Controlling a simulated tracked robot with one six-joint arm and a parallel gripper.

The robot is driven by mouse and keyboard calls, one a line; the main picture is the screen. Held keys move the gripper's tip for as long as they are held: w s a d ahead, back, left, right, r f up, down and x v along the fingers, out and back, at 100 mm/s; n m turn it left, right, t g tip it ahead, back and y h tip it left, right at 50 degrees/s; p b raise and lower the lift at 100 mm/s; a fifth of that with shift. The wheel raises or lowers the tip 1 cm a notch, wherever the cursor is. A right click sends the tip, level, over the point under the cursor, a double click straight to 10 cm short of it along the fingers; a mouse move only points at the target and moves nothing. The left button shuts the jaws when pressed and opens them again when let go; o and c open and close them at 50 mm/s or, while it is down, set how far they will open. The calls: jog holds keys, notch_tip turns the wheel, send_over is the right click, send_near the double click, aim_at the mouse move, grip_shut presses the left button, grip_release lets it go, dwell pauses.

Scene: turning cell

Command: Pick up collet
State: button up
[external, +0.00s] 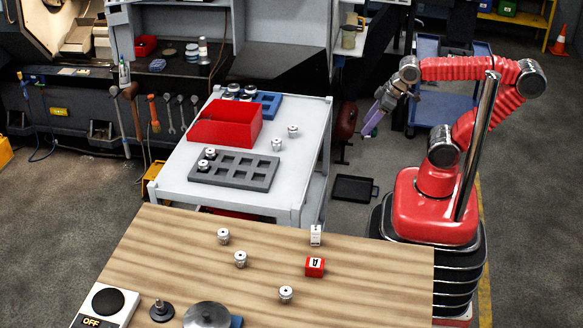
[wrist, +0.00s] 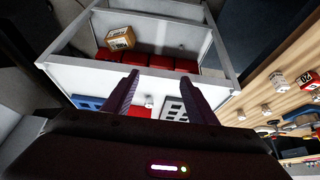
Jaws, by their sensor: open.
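Several small silver collets are in view. On the wooden table stand collets at the left (external: 223,236), the middle (external: 240,259) and the front (external: 286,294). Two more collets (external: 293,131) (external: 277,145) stand loose on the light grey cart, and others sit in its grey slotted tray (external: 260,180) and blue tray (external: 269,102). My gripper (external: 373,122) is open and empty, in the air right of the cart and apart from every collet. In the wrist view its fingers (wrist: 169,82) are spread, with a cart collet (wrist: 149,101) showing small between them.
A red bin (external: 226,125) stands on the cart between the trays. In the wrist view a cardboard box (wrist: 120,38) sits inside the cart.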

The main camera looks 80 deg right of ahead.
jog(key=w+a+f+n+g+y, duration=0.15)
jog(key=w+a+n, duration=0.25)
jog(key=a, duration=0.9)
jog(key=w+a+f+n+g, duration=0.2)
jog(key=w+a+f+n, duration=0.15)
jog(key=a, duration=0.85)
jog(key=a+f+n, duration=0.1)
jog(key=a, duration=0.8)
jog(key=a+f+n, duration=0.1)
jog(key=a, duration=0.9)
jog(key=w+a+f+n, duration=0.1)
jog(key=a, duration=0.8)
jog(key=shift+a+f+y, duration=0.25)
jog(key=shift+a+y, duration=0.1)
jog(key=w+a+r+y, duration=0.1)
jog(key=w+a+r, duration=0.2)
jog(key=a, duration=0.3)
jog(key=shift+a+r+m+t, duration=0.2)
jog(key=shift+r+m+t, duration=0.2)
jog(key=shift+r, duration=0.35)
